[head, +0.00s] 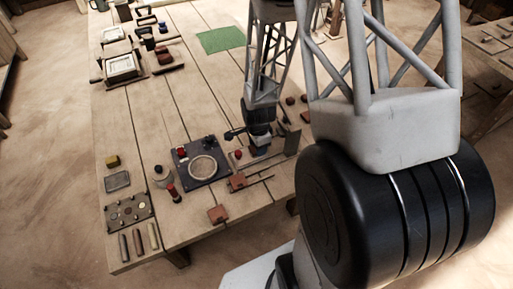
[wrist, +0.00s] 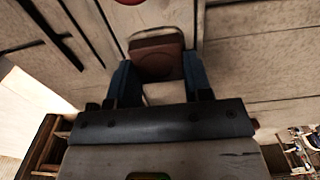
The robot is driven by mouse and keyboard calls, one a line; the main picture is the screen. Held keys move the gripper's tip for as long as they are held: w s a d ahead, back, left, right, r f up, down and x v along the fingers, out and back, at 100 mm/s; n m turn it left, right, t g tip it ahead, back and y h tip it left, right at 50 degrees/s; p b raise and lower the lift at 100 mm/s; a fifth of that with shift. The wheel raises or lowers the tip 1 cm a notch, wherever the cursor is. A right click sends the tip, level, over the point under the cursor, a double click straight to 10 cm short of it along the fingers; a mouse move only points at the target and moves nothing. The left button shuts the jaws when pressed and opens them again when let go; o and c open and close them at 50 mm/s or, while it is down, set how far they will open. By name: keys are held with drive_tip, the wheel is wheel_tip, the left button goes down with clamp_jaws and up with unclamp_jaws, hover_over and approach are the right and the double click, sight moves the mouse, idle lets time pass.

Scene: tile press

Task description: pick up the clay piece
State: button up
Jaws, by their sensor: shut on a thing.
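In the head view my gripper (head: 256,146) is low over the table, just right of the dark press plate. The clay piece cannot be made out there, and the arm and gripper hide part of that spot.
A small upright board (head: 292,143) stands close on the right.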

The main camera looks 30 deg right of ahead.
drive_tip(key=shift+r, duration=0.25)
drive_tip(key=shift+r, duration=0.85)
drive_tip(key=shift+s+a+r, duration=0.1)
drive_tip(key=shift+s+r, duration=0.15)
drive_tip(key=shift+r, duration=0.5)
drive_tip(key=s+a, duration=0.1)
drive_tip(key=s, duration=0.3)
drive_tip(key=s+r, duration=0.1)
drive_tip(key=s, duration=0.4)
drive_tip(key=s+a, duration=0.1)
drive_tip(key=s, duration=0.4)
drive_tip(key=shift+s+a+r, duration=0.1)
drive_tip(key=shift+a+r, duration=0.05)
drive_tip(key=shift+a, duration=0.2)
drive_tip(key=shift+s+a, duration=0.1)
drive_tip(key=shift+s, duration=0.4)
drive_tip(key=shift+s, duration=0.1)
drive_tip(key=shift+s+a+n, duration=0.25)
drive_tip(key=shift+s+n, duration=0.35)
drive_tip(key=shift+s, duration=0.45)
drive_tip(key=s+a+n, duration=0.1)
drive_tip(key=s+n, duration=0.2)
drive_tip(key=s, duration=0.3)
drive_tip(key=shift+s+a+f, duration=0.25)
drive_tip(key=shift+a+f, duration=0.05)
drive_tip(key=shift+f, duration=0.05)
